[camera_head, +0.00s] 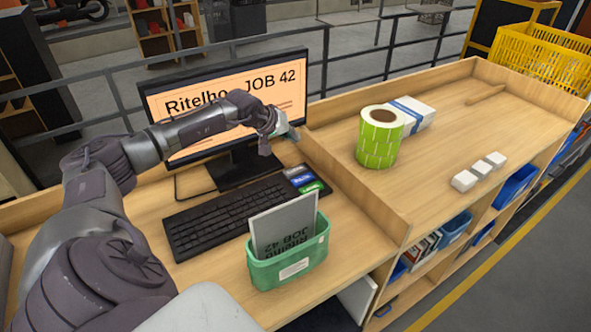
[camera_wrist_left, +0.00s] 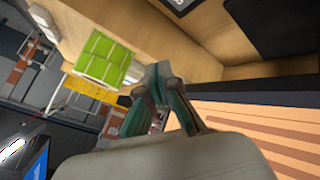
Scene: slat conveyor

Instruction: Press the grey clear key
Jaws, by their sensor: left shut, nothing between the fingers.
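The black keyboard (camera_head: 232,217) lies on the desk in front of the monitor. At its right end are coloured keys: a grey key (camera_head: 296,171) at the back, a blue key (camera_head: 303,180) and a green key (camera_head: 312,188) in front of it. Their lettering is too small to read surely. My left gripper (camera_head: 293,135) is shut and empty, raised in front of the monitor's right edge, apart from the keys. In the left wrist view its fingertips (camera_wrist_left: 158,72) meet. My right gripper is not in view.
The monitor (camera_head: 290,95) shows "Ritelho JOB 42". A green box (camera_head: 295,268) holding a grey card (camera_head: 284,228) stands in front of the keyboard. A wooden divider (camera_head: 355,185) separates the shelf with a green label roll (camera_head: 379,145), a white-blue box (camera_head: 415,113) and white blocks (camera_head: 464,181).

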